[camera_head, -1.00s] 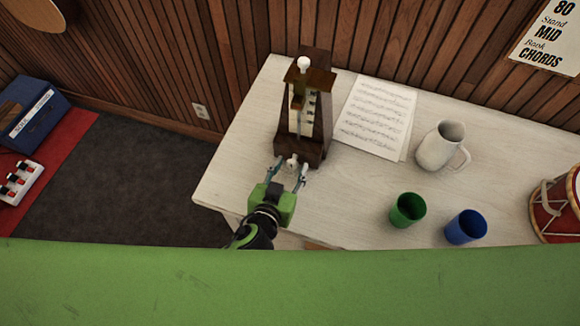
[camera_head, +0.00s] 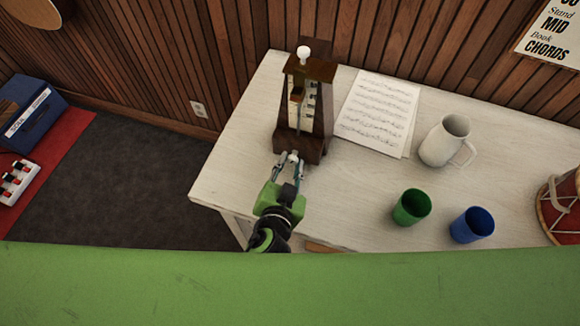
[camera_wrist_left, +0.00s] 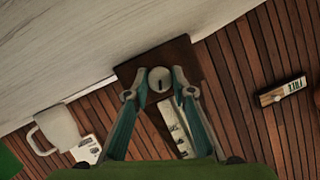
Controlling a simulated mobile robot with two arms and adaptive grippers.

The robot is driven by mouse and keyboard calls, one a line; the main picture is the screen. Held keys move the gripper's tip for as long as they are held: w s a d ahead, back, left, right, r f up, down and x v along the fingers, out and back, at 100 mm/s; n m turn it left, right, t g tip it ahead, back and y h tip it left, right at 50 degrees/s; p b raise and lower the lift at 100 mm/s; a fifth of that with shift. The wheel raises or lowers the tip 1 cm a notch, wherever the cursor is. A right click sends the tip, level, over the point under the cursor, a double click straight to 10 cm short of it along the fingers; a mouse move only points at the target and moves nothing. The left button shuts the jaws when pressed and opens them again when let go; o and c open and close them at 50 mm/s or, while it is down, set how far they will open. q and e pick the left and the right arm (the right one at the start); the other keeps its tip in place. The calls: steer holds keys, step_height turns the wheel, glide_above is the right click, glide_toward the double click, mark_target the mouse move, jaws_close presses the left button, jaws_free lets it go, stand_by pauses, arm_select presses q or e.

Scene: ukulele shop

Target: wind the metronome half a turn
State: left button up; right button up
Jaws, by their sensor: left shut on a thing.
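The metronome (camera_head: 314,143) is dark wood with a pale scale and a white ball at its top, and it stands upright at the left of the white table. Its small round pale winding knob (camera_wrist_left: 160,79) faces me low on the front. My left gripper (camera_head: 288,161) is shut on the knob, with one finger on each side of it. In the left wrist view, the knob sits between the fingertips and a dark slot shows at its centre. My right gripper is in neither view.
Sheet music (camera_head: 378,108) lies right of the metronome. Beyond it stand a white jug (camera_head: 440,145), a green cup (camera_head: 412,207), a blue cup (camera_head: 472,226) and a red drum (camera_head: 560,205). The table's left edge is close to my left gripper. A slatted wood wall is behind.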

arm_select(q)
steer(key=shift+d+f+m+t+y+b, duration=0.1)
steer(key=shift+m+t+y+b, duration=0.3)
steer(key=shift+m+b, duration=0.55)
steer(key=shift+b, duration=0.35)
steer(key=shift+y, duration=0.3)
steer(key=o, duration=1.1)
steer(key=shift+c, duration=0.2)
